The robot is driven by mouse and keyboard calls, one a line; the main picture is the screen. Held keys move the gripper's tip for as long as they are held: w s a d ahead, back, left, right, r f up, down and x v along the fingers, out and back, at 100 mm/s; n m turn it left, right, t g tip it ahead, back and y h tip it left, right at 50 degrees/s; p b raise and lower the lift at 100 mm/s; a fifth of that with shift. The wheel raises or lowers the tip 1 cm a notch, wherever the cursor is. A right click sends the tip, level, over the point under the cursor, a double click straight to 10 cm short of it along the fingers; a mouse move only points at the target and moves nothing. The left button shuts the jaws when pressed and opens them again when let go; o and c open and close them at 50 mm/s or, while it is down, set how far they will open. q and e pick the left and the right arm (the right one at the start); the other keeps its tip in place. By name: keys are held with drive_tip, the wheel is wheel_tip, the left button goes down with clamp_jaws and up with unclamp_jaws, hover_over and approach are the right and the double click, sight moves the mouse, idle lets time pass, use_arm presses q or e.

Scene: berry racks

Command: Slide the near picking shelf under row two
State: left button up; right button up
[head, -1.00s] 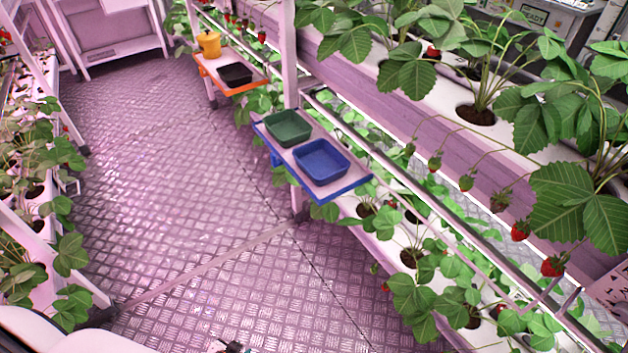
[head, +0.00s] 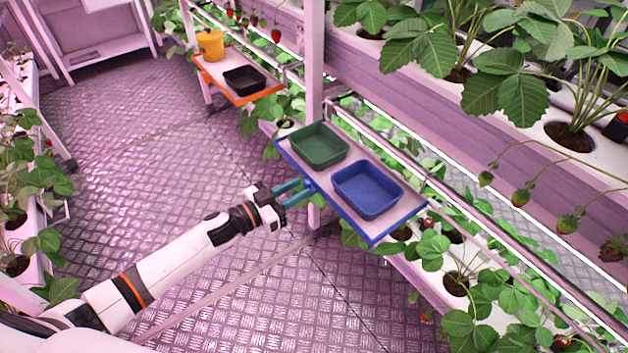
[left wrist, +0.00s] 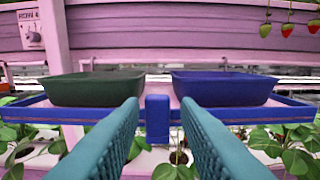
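The near picking shelf (head: 285,153) is a pale board with a blue edge, hung on the rack rail right of the aisle. It carries a green tray (head: 319,146) and a blue tray (head: 367,190). My left gripper (head: 302,190) reaches the shelf's aisle-side edge, its teal fingers apart. In the left wrist view, the shelf's blue handle tab (left wrist: 157,119) stands ahead between the open fingertips (left wrist: 159,115), with a gap on each side. The green tray (left wrist: 92,88) is left of it and the blue tray (left wrist: 222,88) right. My right gripper is not in view.
An orange-edged shelf (head: 240,98) with a yellow pot (head: 210,45) and a black tray (head: 245,80) hangs farther along the rack. A white rack post (head: 314,60) stands behind the near shelf. Strawberry plants (head: 505,310) fill the rack. The metal aisle floor (head: 150,170) is clear.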

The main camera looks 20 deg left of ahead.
sight(305, 185)
use_arm(q)
drive_tip(key=x, duration=0.5)
drive_tip(key=shift+w+d+f, duration=0.1)
drive_tip(key=shift+w, duration=0.2)
clamp_jaws()
